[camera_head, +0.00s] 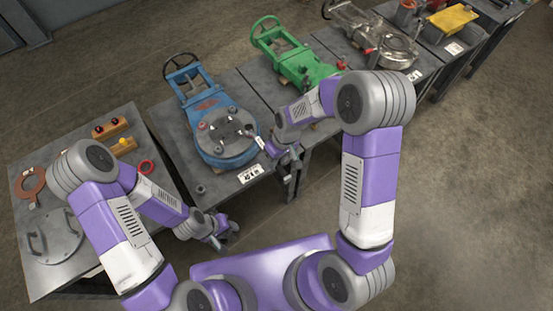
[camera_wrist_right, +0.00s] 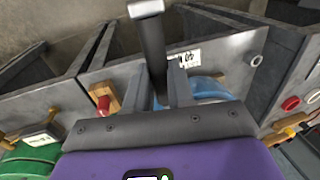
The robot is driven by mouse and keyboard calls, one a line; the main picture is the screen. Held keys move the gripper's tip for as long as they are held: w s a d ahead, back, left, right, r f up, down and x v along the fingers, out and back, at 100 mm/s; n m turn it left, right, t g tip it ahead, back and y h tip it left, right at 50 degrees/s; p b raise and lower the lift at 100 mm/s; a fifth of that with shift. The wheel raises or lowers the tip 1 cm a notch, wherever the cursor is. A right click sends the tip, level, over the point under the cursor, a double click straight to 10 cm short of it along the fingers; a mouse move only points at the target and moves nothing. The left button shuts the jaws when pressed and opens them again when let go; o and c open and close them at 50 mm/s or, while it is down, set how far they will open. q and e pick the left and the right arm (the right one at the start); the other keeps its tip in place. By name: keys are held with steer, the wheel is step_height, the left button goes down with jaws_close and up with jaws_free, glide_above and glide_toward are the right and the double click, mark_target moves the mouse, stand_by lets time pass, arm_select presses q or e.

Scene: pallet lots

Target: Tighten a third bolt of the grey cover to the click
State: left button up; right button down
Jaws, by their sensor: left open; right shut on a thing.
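The blue valve (camera_head: 215,158) stands on the middle-left table in the head view. A dark grey round cover (camera_head: 226,146) lies on it, with small pale bolt heads; how tight they are cannot be told. My right gripper (camera_head: 287,163) is right of the valve, beyond its flange edge. It is shut on a dark-handled tool with a silver head (camera_wrist_right: 147,9), which stands out from between the fingers in the wrist view. The blue valve shows partly behind it (camera_wrist_right: 208,88). My left gripper (camera_head: 222,238) is open and empty, in front of the table's edge.
The left table holds a grey plate with handles (camera_head: 62,238), a copper-coloured ring (camera_head: 32,182), a red ring (camera_head: 146,167) and wooden blocks (camera_head: 110,128). A small grey part (camera_head: 200,188) lies near the valve. A green valve (camera_head: 298,65) stands further right. Floor at right is clear.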

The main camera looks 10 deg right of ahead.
steer(key=shift+f+b, duration=0.35)
steer(key=shift+f, duration=0.15)
steer(key=shift+a+r, duration=0.1)
steer(key=shift+s+a+m, duration=0.25)
steer(key=shift+a+m, duration=0.35)
steer(key=shift+a, duration=0.1)
steer(key=shift+a, duration=0.15)
steer(key=shift+s+a+m, duration=0.2)
steer(key=shift+a+m, duration=0.3)
steer(key=shift+a, duration=0.15)
steer(key=shift+a, duration=0.15)
stand_by(0.3)
steer(key=shift+a+m+t, duration=0.3)
steer(key=shift+a+m, duration=0.3)
steer(key=shift+a, duration=0.1)
steer(key=shift+s+a+p, duration=0.1)
steer(key=shift+a+p, duration=0.05)
steer(key=shift+p, duration=0.15)
